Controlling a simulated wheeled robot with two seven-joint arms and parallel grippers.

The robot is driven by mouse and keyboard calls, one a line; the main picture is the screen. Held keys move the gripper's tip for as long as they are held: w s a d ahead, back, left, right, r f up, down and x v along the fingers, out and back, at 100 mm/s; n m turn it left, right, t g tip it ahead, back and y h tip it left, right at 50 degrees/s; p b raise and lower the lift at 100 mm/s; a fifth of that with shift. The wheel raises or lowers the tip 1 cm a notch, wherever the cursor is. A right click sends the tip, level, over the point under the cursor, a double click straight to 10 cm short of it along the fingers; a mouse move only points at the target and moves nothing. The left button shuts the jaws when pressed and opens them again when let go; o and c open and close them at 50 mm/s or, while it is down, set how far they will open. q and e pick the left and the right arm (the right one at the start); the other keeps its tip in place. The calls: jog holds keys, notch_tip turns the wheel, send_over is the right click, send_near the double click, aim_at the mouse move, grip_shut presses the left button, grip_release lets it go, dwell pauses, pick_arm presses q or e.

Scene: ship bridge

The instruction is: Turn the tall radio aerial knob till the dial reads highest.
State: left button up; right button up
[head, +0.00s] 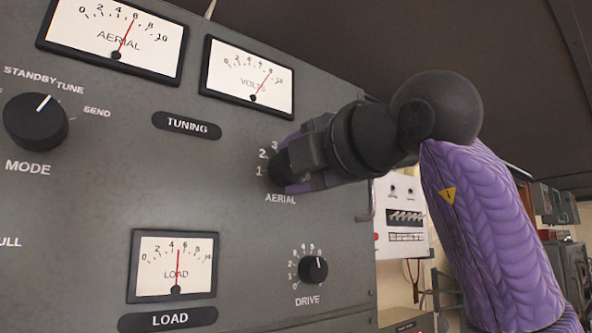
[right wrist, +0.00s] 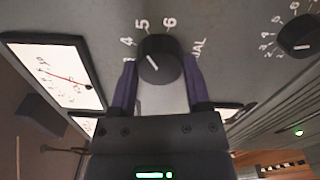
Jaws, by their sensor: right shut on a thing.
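The aerial knob (right wrist: 160,60) is round and black. In the right wrist view its white pointer line slants to the upper left, with 4, 5 and 6 printed around it. My right gripper (right wrist: 160,80) has a purple finger on each side of it and is shut on it. In the head view the gripper (head: 290,172) covers most of the knob, leaving 1, 2, 3 and the AERIAL label showing. The aerial dial (head: 112,40) at the top left has its red needle at about 6. My left gripper is not in view.
The volts dial (head: 247,80) reads near 8. The load dial (head: 171,268) reads between 4 and 6. The drive knob (head: 313,269) sits below my gripper. The mode knob (head: 36,122) is at the left. A white wall box (head: 401,215) is right of the panel.

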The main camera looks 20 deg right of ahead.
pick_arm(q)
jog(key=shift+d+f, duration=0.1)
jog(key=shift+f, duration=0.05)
pick_arm(e)
jog(key=shift+m, duration=0.3)
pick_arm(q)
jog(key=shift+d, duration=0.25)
pick_arm(e)
jog(key=o, duration=1.3)
pick_arm(q)
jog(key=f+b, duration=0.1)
jog(key=b, duration=0.1)
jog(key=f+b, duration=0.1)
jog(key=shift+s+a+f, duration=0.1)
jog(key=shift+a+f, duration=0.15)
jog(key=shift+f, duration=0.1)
pick_arm(e)
jog(key=v, duration=1)
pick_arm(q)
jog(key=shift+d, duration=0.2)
